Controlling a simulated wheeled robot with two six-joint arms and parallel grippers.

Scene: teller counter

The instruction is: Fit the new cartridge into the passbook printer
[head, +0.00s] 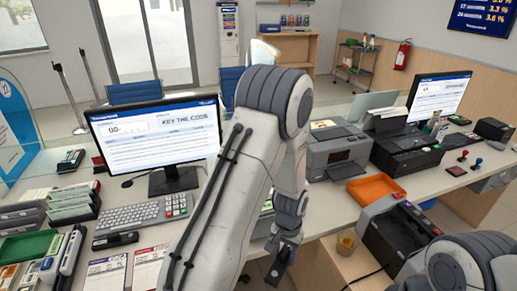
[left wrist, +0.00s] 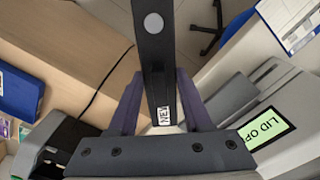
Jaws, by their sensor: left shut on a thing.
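My left gripper (head: 284,258) is low in the middle of the head view, in front of the counter edge. In the left wrist view it is shut on a long black cartridge (left wrist: 155,60) with a white round spot and a "NEW" label; its fingers (left wrist: 157,105) press on both sides. A grey machine (left wrist: 285,85) at the right of that view has a green display reading "LID OP", the rest cut off. In the head view a grey machine (head: 262,228) is mostly hidden behind my left arm. The cartridge is apart from it. My right gripper is out of view.
A grey printer (head: 338,152), a black printer (head: 408,150) and an orange tray (head: 376,188) stand on the right of the counter. A dark grey device (head: 398,235) is near my right arm. A monitor (head: 158,135) and keyboard (head: 128,217) are left.

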